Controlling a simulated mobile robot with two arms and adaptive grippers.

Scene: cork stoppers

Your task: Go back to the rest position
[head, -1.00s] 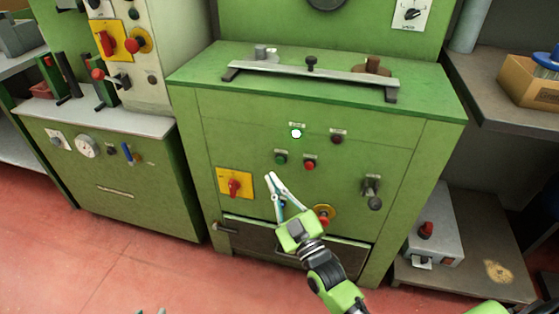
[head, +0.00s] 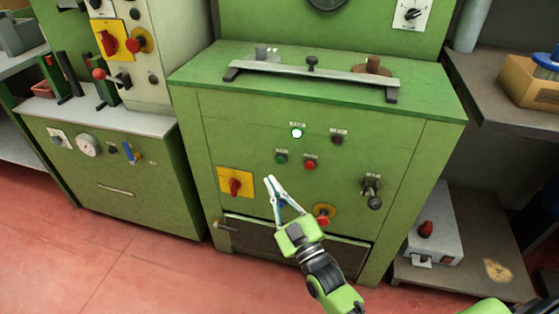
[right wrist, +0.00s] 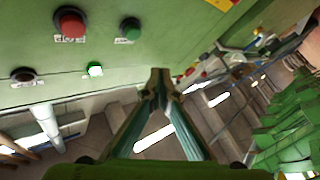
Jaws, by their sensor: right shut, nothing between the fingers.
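My right gripper (head: 269,179) is in front of the green machine (head: 400,160) and holds nothing. Its fingers are shut, with the tips together, pointing up and left in the head view. In the right wrist view the gripper (right wrist: 160,78) is also shut, with the tips meeting near the panel's edge. The tips overlap the panel in the head view beside the yellow plate with a red switch (head: 235,183); I see no contact. A white button (head: 297,133) on the panel is lit, and it also glows in the right wrist view (right wrist: 95,70). My left gripper is out of view.
Green (head: 282,158), red (head: 310,163) and dark (head: 338,139) buttons sit near the lit one. A red knob (head: 323,219) is close by my right gripper. A grey box (head: 432,240) stands low at right. Red floor (head: 120,270) is clear at front left.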

